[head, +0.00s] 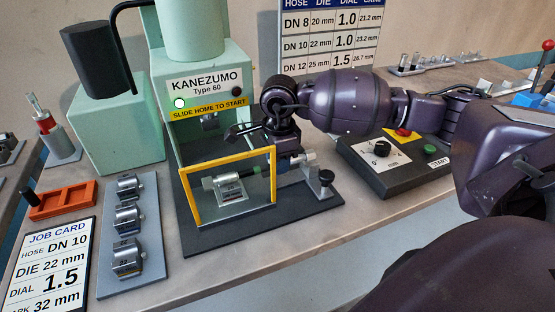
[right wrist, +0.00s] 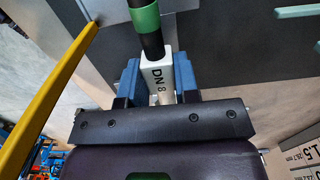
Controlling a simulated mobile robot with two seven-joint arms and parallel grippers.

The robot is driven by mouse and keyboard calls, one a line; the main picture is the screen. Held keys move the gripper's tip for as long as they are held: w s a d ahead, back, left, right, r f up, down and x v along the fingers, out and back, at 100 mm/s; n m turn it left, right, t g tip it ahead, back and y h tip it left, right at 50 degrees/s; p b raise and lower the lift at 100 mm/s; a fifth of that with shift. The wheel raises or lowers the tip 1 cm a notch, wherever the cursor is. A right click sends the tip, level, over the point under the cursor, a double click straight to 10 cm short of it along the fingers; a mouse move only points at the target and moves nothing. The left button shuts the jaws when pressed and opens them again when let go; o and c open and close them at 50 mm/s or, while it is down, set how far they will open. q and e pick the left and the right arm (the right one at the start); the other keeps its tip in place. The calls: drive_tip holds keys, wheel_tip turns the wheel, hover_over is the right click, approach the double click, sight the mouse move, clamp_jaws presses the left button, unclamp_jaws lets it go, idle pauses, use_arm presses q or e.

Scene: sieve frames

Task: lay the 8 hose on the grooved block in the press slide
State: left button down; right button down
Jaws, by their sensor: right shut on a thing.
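My right gripper (head: 284,162) is at the right side of the yellow-framed press slide. In the right wrist view its blue fingers (right wrist: 157,78) are shut on the white end piece of the hose, marked DN 8 (right wrist: 157,72). The black hose has a green band (right wrist: 146,19), which also shows in the head view (head: 257,169), and points left over the slide. The grooved block (head: 231,192) sits in the slide, with a grey cylindrical end (head: 208,183) at its left. I cannot tell whether the hose touches the groove. My left gripper is not in view.
The yellow frame (head: 187,200) stands close around the block. The control box (head: 400,160) lies farther right. A plate with several spare blocks (head: 152,200) and a job card reading DN 10 (head: 48,265) are left.

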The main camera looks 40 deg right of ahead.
drive_tip(key=shift+f, duration=0.4)
drive_tip(key=c, duration=0.8)
unclamp_jaws()
wheel_tip(320, 180, up, 11)
drive_tip(key=shift+d+f, duration=0.1)
drive_tip(key=shift+d, duration=0.05)
idle(0.4)
